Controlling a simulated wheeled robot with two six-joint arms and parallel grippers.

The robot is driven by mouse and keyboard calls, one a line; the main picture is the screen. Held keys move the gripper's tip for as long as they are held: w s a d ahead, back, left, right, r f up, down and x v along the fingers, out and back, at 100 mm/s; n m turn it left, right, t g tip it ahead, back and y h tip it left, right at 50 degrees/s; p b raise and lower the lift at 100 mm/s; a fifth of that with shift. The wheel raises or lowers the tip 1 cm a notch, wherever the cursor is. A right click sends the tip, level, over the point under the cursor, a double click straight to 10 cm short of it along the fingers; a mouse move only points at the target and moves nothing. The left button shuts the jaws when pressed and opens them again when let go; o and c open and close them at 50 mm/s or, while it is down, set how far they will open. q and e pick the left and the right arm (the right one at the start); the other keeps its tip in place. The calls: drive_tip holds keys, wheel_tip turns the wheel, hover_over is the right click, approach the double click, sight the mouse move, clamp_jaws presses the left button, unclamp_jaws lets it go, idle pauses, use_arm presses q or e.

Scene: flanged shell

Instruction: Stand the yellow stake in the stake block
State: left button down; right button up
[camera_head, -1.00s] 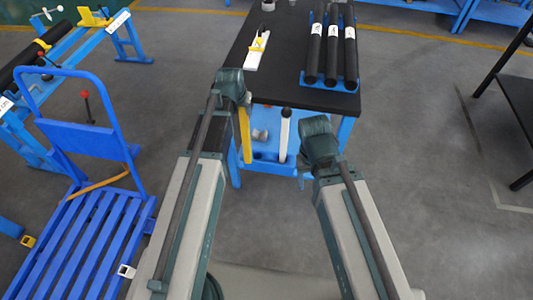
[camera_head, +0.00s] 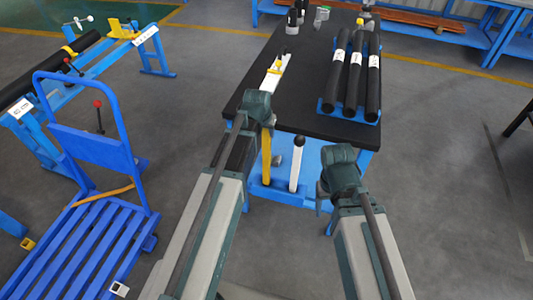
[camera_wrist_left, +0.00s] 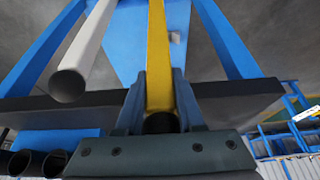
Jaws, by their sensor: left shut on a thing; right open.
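The yellow stake (camera_head: 266,156) hangs roughly upright at the front edge of the black-topped table. My left gripper (camera_wrist_left: 160,100) is shut on it near its dark end in the left wrist view; in the head view the fingers are mostly hidden behind my left wrist. A white stake (camera_head: 296,165) with a dark top stands to the right of the yellow one, above a blue lower shelf (camera_head: 285,193). It also shows in the left wrist view (camera_wrist_left: 85,50). My right gripper (camera_head: 322,195) is open, low and right of the white stake.
The black table top (camera_head: 300,110) carries several black tubes on a blue rack (camera_head: 328,106) and a white strip with a yellow part (camera_head: 272,70). A blue cart (camera_head: 90,240) stands at left. A small grey part (camera_head: 277,160) sits between the stakes. Floor at right is clear.

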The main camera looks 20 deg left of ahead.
sight(265, 142)
use_arm(q)
drive_tip(key=shift+f+b, duration=0.75)
drive_tip(key=shift+f, duration=0.6)
use_arm(e)
drive_tip(key=shift+f, duration=1.3)
use_arm(q)
drive_tip(key=shift+f, duration=0.1)
use_arm(e)
drive_tip(key=shift+f, duration=0.1)
use_arm(q)
wheel_tip(265, 142, down, 4)
drive_tip(key=b, duration=0.4)
drive_tip(key=shift+r, duration=0.25)
use_arm(e)
wheel_tip(265, 142, down, 4)
drive_tip(key=shift+r, duration=0.2)
use_arm(q)
drive_tip(key=shift+f, duration=0.1)
drive_tip(key=c, duration=0.5)
unclamp_jaws()
use_arm(e)
drive_tip(key=shift+f, duration=0.1)
